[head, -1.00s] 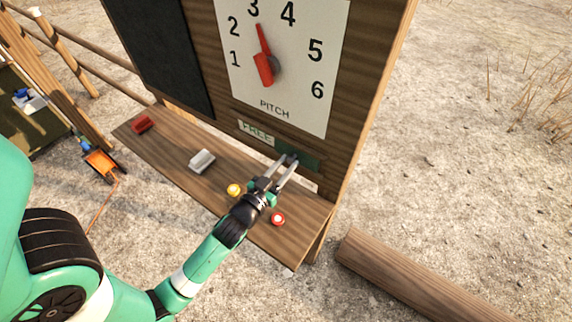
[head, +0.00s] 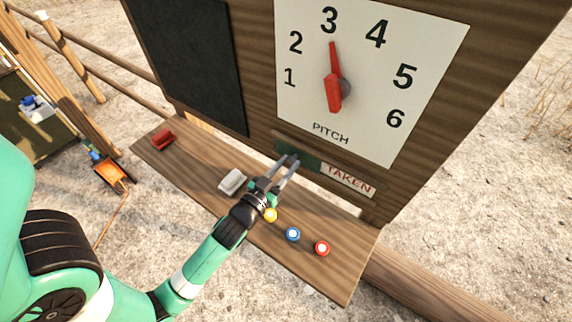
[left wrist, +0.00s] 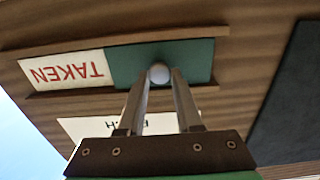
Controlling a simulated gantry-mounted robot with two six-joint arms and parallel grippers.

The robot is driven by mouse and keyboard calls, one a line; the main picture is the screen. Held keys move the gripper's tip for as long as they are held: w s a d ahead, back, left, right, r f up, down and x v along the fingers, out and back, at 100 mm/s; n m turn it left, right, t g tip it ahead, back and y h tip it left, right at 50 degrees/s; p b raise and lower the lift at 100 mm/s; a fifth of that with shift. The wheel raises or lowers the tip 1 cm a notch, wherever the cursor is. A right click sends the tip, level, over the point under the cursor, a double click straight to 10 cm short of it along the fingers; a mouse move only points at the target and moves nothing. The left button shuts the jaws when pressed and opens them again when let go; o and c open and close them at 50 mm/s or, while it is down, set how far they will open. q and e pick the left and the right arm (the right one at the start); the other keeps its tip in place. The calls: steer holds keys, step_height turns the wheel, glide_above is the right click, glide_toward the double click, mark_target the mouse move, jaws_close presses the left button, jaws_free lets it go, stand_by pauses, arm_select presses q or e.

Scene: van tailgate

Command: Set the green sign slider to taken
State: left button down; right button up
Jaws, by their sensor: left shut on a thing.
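The green sign slider (head: 311,161) sits in its wooden track under the pitch dial, at the track's left part in the head view. The white TAKEN label (head: 348,180) shows uncovered to its right; the FREE label is not visible. In the left wrist view the green slider (left wrist: 198,53) has a pale round knob (left wrist: 159,73), and the TAKEN label (left wrist: 66,73) shows at left, upside down. My left gripper (head: 289,162) is shut on the knob, with one finger on each side of it. My right gripper is not in view.
The pitch dial (head: 364,80) has a red pointer (head: 333,85) near 3. Below, the wooden shelf (head: 335,275) carries a red block (head: 162,139), a grey block (head: 232,181), and yellow (head: 270,215), blue (head: 293,234) and red (head: 321,248) round pieces. A blackboard (head: 190,60) is at left.

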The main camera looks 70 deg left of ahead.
arm_select(q)
steer(key=c, duration=0.6)
jaws_free()
steer(key=shift+s+a, duration=0.15)
steer(key=shift+s+d+f, duration=0.1)
steer(key=shift+s+d, duration=0.2)
steer(key=shift+s, duration=0.05)
steer(key=b+v, duration=0.4)
steer(key=v, duration=0.6)
steer(key=shift+s+d+b, duration=0.25)
steer(key=shift+b, duration=0.05)
